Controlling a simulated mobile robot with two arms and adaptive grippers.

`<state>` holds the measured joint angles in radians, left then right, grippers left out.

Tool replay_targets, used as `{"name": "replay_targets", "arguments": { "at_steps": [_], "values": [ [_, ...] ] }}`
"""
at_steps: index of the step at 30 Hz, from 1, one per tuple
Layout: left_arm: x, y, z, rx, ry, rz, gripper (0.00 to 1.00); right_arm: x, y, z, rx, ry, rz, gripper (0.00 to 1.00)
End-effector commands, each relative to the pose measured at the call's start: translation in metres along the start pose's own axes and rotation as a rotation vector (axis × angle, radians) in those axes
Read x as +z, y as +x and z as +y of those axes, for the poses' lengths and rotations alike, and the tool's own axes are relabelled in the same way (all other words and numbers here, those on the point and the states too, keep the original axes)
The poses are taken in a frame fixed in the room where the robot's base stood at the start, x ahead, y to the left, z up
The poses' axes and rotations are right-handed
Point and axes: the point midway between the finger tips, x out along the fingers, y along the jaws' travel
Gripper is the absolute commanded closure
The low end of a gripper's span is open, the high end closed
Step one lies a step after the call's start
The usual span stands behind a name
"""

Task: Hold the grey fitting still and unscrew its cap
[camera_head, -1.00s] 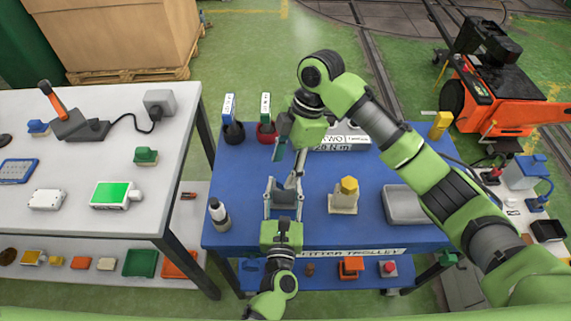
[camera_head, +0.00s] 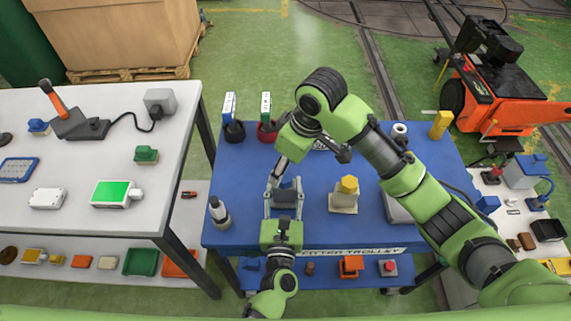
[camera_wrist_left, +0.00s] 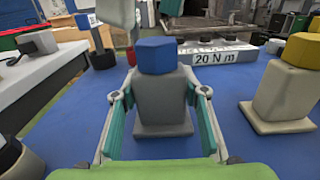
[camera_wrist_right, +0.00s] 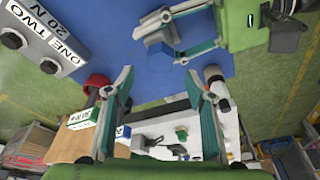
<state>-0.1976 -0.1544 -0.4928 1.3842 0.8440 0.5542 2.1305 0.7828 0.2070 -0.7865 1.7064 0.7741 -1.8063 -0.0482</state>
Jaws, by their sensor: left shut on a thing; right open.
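The grey fitting (camera_wrist_left: 163,105) stands upright on the blue trolley top, with a blue six-sided cap (camera_wrist_left: 161,55) on it. My left gripper (camera_wrist_left: 160,95) is shut on the fitting's grey body, one finger on each side, below the cap. In the head view the fitting's blue cap (camera_head: 286,184) shows just beyond my left gripper (camera_head: 284,197). My right gripper (camera_wrist_right: 160,78) is open and empty. It is above and behind the fitting, apart from the cap. The right wrist view shows the cap (camera_wrist_right: 160,48) beyond its fingertips.
A second fitting with a yellow cap (camera_head: 348,185) stands close on the right. A grey tray (camera_head: 396,210) lies farther right, partly behind my right arm. Labelled holders in dark (camera_head: 234,131) and red (camera_head: 267,133) cups are at the back left.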

Motion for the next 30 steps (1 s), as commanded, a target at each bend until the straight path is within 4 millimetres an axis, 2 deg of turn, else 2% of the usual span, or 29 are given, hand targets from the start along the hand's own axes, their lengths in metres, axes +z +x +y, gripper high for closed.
{"name": "replay_targets", "arguments": {
  "at_steps": [14, 30],
  "values": [
    [0.0, 0.0, 0.0, 0.0, 0.0, 0.0, 0.98, 0.001, 0.003, 0.0, 0.007, 0.029, -0.001, 0.5],
    [0.0, 0.0, 0.0, 0.0, 0.0, 0.0, 0.98, 0.01, 0.033, 0.001, 0.007, 0.028, -0.003, 0.5]
  ]
}}
